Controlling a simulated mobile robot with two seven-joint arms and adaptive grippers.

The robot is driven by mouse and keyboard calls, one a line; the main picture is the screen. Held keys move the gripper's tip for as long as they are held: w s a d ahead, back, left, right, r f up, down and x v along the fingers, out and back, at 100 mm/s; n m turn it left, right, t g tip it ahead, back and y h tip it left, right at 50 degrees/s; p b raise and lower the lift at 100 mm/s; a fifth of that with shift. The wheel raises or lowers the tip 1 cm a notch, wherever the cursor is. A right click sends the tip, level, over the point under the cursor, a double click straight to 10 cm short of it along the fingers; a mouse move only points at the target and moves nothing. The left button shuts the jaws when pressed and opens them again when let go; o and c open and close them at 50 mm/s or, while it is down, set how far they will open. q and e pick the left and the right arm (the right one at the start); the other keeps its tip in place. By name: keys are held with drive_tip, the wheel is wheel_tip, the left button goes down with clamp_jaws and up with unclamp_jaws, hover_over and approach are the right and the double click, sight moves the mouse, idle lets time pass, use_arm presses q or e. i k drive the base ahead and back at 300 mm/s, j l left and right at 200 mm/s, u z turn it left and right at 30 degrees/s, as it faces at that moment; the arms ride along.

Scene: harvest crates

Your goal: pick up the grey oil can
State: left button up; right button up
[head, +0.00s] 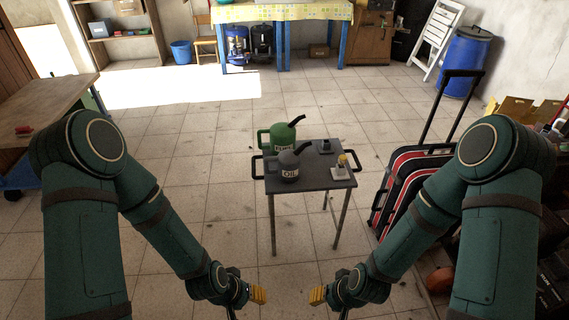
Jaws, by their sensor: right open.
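The grey oil can (289,166), labelled OIL, stands upright on the left part of a small dark table (315,181). Its dark spout points up and to the right. A green can (279,138) with a handle and spout shows just behind it; I cannot tell whether its base is on the table. My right gripper (318,296) is open, low in front of the table and well short of the can. My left gripper (258,294) is also low in front, apart from the can; its yellow fingertip shows, but its opening is hidden.
The table has side handles. A red and black suitcase (396,190) with a raised handle stands close on the right. A wooden table (45,105) is at left. Tiled floor is clear left of the small table.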

sight(288, 171)
drive_tip(key=i+l+z, duration=0.1)
drive_tip(key=i, duration=0.8)
drive_tip(key=i+l+z, duration=0.1)
drive_tip(key=i, duration=0.75)
drive_tip(key=l, duration=0.1)
